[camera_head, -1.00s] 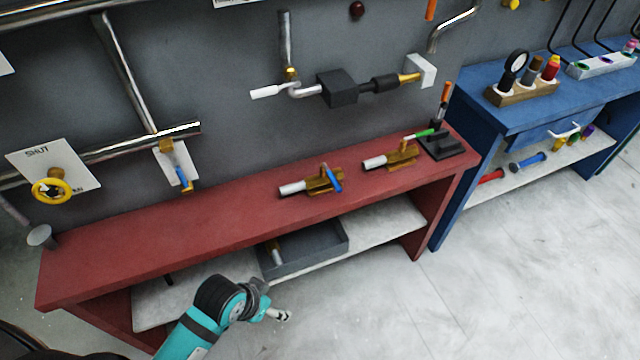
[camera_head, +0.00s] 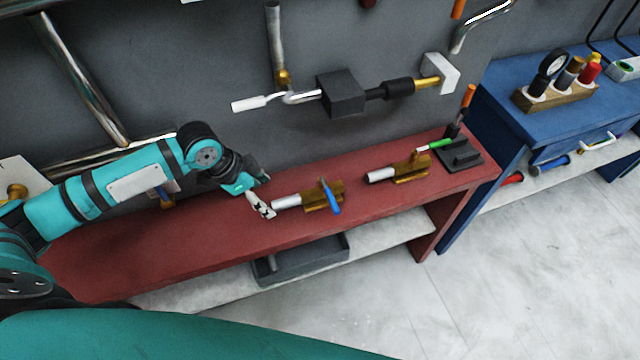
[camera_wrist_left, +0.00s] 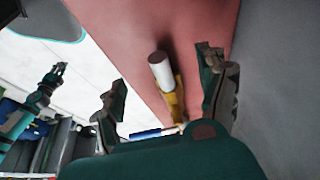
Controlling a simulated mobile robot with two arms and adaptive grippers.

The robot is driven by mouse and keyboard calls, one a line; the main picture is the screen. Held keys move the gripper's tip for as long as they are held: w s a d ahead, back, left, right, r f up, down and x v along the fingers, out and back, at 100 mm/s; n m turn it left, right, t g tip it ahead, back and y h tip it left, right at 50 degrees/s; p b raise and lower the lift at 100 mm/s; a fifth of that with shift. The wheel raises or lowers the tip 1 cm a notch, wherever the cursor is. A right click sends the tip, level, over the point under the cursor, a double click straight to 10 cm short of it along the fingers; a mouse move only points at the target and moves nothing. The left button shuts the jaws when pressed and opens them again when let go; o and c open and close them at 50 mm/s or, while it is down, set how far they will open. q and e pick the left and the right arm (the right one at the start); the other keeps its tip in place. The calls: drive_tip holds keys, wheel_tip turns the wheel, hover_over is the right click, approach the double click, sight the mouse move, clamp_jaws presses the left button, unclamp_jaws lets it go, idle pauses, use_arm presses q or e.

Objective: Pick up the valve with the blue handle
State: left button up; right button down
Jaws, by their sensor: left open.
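The valve with the blue handle (camera_head: 311,199) lies on the red bench, with a white pipe end to the left, a brass body and a blue lever. My left gripper (camera_head: 265,196) is open and empty, just left of the white pipe end. In the left wrist view, the white pipe end of this valve (camera_wrist_left: 160,72) shows between the open fingers of my left gripper (camera_wrist_left: 165,70). Its blue handle there is partly hidden by the gripper's base. A small dark teal shape (camera_wrist_left: 45,88) at the left of the wrist view looks like my right gripper; its fingers are too small to judge.
A similar valve with a green handle (camera_head: 405,170) lies further right on the red bench (camera_head: 225,235). A black stand (camera_head: 458,152) is beyond it. Pipework with a dark box (camera_head: 341,93) is on the wall behind. A grey tray (camera_head: 300,262) sits on the lower shelf.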

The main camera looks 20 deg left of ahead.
sight(311, 191)
use_arm(q)
drive_tip(key=w+d, duration=0.2)
drive_tip(key=d, duration=0.1)
drive_tip(key=d+p, duration=0.1)
drive_tip(key=d, duration=0.1)
drive_tip(key=shift+w+r, duration=0.2)
drive_tip(key=shift+w, duration=0.2)
use_arm(e)
drive_tip(key=s+g, duration=0.1)
drive_tip(key=s, duration=0.7)
use_arm(q)
drive_tip(key=shift+w+d, duration=0.9)
drive_tip(key=shift+d, duration=0.2)
drive_tip(key=shift+w+d, duration=0.35)
drive_tip(key=shift+d, duration=0.2)
drive_tip(key=x, duration=0.5)
drive_tip(key=shift+a+f+p, duration=0.1)
drive_tip(key=shift+p, duration=0.3)
drive_tip(key=shift+f, duration=0.1)
drive_tip(key=c, duration=0.7)
clamp_jaws()
use_arm(e)
drive_tip(key=w, duration=0.1)
drive_tip(key=w+r, duration=0.1)
drive_tip(key=w, duration=0.2)
drive_tip(key=shift+d+r, duration=0.1)
drive_tip(key=shift+r, duration=0.3)
